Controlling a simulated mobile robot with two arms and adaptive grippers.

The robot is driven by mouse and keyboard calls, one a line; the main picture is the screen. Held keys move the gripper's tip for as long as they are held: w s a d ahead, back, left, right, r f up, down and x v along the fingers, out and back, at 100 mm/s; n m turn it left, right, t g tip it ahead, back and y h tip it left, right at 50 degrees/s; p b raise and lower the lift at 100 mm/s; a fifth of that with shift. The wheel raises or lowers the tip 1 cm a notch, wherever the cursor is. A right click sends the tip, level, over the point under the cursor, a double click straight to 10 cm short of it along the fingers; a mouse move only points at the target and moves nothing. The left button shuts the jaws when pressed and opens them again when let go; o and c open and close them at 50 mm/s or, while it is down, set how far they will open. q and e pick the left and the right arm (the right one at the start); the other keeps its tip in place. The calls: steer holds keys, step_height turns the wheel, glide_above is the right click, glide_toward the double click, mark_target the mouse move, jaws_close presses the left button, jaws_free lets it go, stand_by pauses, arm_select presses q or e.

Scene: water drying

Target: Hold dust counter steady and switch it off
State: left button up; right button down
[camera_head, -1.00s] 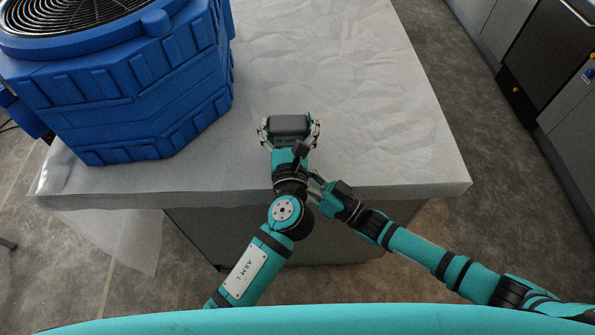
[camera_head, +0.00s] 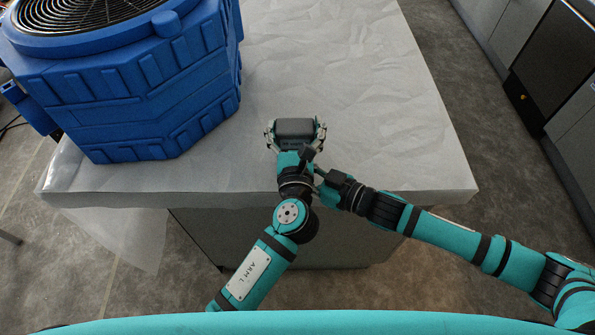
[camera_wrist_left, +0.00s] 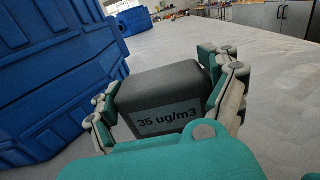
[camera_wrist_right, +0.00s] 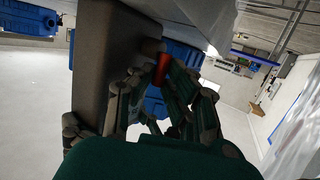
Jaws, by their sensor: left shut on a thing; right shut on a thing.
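The dust counter (camera_head: 294,127) is a dark grey box standing near the front edge of the covered table. Its display (camera_wrist_left: 168,117) reads "35 ug/m3" in the left wrist view. My left gripper (camera_head: 296,134) is shut on the counter, with one finger against each side. My right gripper (camera_head: 320,172) is close by, partly hidden beside my left wrist. In the right wrist view its fingers (camera_wrist_right: 164,88) close around a small red switch (camera_wrist_right: 162,69) beside the grey body (camera_wrist_right: 106,60). The exact finger contact is dark and partly hidden.
A large blue air mover (camera_head: 140,95) with a round grille stands on the table at left, apart from the counter. The table's white sheet (camera_head: 390,110) is clear behind and to the right. The table's front edge runs under both arms.

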stand_by(0.3)
steer(key=c, duration=1.6)
jaws_free()
steer(key=v, duration=1.2)
steer(key=shift+r, duration=0.1)
arm_select(q)
steer(key=o, duration=1.2)
